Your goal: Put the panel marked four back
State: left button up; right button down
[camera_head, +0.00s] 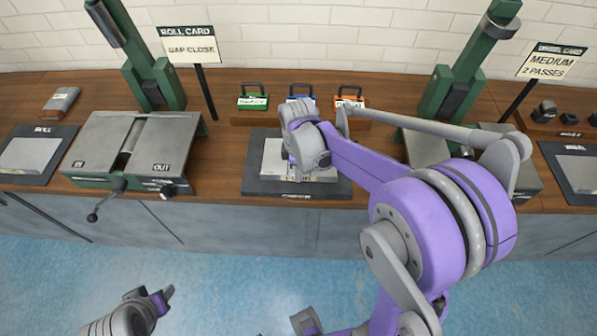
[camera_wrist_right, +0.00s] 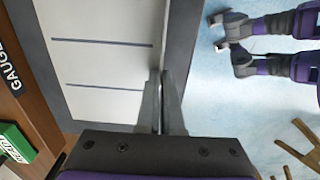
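A pale grey panel (camera_head: 272,160) lies on a dark mat (camera_head: 265,187) on the bench, partly hidden by my right arm. In the right wrist view the pale panel (camera_wrist_right: 95,62) shows two dark lines. I cannot read a four on it. My right gripper (camera_wrist_right: 160,78) has its narrow fingers close together over the panel's edge. I see nothing clearly held between them. In the head view the right gripper's tips are hidden behind its wrist. My left gripper (camera_head: 160,298) is low at the left, over the floor and away from the bench; its fingers are unclear.
A green box (camera_head: 253,96), a blue box (camera_head: 300,92) and an orange box (camera_head: 350,98) stand behind the mat. A roller machine (camera_head: 135,145) stands left; another is partly hidden right. A sign (camera_head: 190,45) reads "GAP CLOSE"; another (camera_head: 552,62) reads "MEDIUM 2 PASSES".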

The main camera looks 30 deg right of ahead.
jog(key=shift+f, duration=0.15)
jog(key=c, duration=1.1)
grip_release()
jog(key=shift+r, duration=0.3)
notch_tip(320, 180, up, 11)
jog(key=p, duration=0.1)
jog(key=s+a+f+m+t, duration=0.1)
jog(key=s+a+m, duration=0.1)
jog(key=s+m, duration=0.2)
jog(key=s+a+f+m+t, duration=0.2)
jog(key=s+m, duration=0.1)
jog(key=s, duration=0.2)
jog(key=s+a+f+m+t, duration=0.2)
jog(key=s+m, duration=0.2)
jog(key=s, duration=0.1)
jog(key=shift+s+a+f+m, duration=0.2)
jog(key=shift+s+m, duration=0.1)
jog(key=shift+s, duration=0.05)
